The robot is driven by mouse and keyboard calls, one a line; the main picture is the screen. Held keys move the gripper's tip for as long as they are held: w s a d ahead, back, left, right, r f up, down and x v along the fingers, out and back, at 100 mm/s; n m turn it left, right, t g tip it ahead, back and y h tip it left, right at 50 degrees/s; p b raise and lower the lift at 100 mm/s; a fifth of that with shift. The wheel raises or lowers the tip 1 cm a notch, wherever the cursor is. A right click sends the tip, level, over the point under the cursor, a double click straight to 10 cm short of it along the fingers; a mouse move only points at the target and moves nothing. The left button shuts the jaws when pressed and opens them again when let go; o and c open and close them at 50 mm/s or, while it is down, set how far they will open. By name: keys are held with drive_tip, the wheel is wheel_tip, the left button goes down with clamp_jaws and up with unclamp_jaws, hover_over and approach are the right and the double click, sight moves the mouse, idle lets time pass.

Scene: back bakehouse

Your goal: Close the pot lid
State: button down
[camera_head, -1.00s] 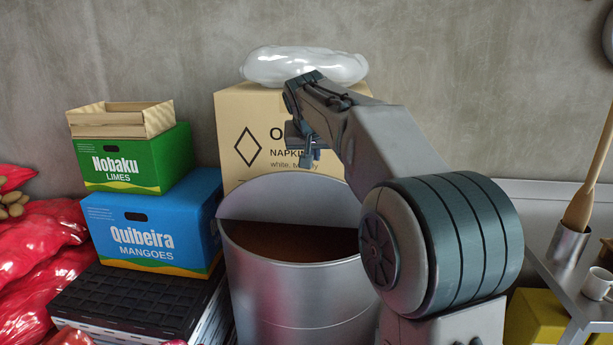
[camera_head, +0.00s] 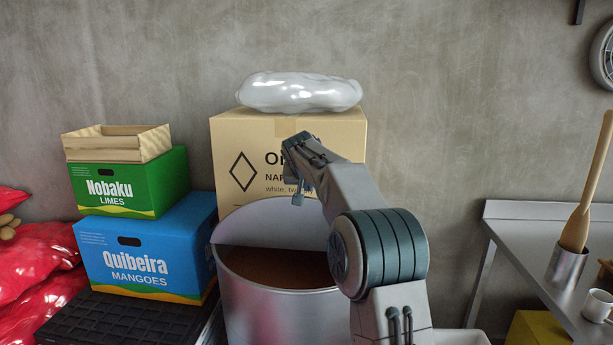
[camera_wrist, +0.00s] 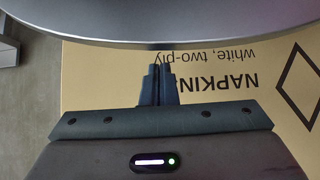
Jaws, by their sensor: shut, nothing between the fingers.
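A large grey metal pot (camera_head: 275,315) stands in the lower middle of the head view, with a brown surface inside. A grey curved panel, seemingly the raised lid (camera_head: 262,222), stands up at the pot's back; my arm covers its right part. My gripper (camera_head: 299,198) is shut and empty, pointing down in front of the lid's upper edge in this view. In the wrist view the closed fingertips (camera_wrist: 158,68) lie just short of a grey metal edge, probably the lid's (camera_wrist: 160,28). I cannot tell whether they touch it.
A napkin carton (camera_head: 240,150) with a white plastic-wrapped bundle (camera_head: 300,92) on top stands behind the pot. Lime (camera_head: 140,185) and mango boxes (camera_head: 150,245) are stacked at left beside red sacks (camera_head: 40,260). A metal table (camera_head: 530,235) stands at right.

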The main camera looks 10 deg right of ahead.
sight(306, 197)
drive_tip(key=shift+s+a+r, duration=0.15)
drive_tip(key=shift+s+a, duration=0.05)
drive_tip(key=shift+s, duration=0.45)
drive_tip(key=shift+s+a+r, duration=0.1)
drive_tip(key=shift+s+a, duration=0.1)
drive_tip(key=shift+s, duration=0.4)
drive_tip(key=shift+s+a+f, duration=0.15)
drive_tip(key=shift+s+f, duration=0.05)
drive_tip(key=shift+s, duration=0.35)
drive_tip(key=shift+a+f+b, duration=0.1)
drive_tip(key=shift+f+b, duration=0.05)
drive_tip(key=shift+b, duration=0.35)
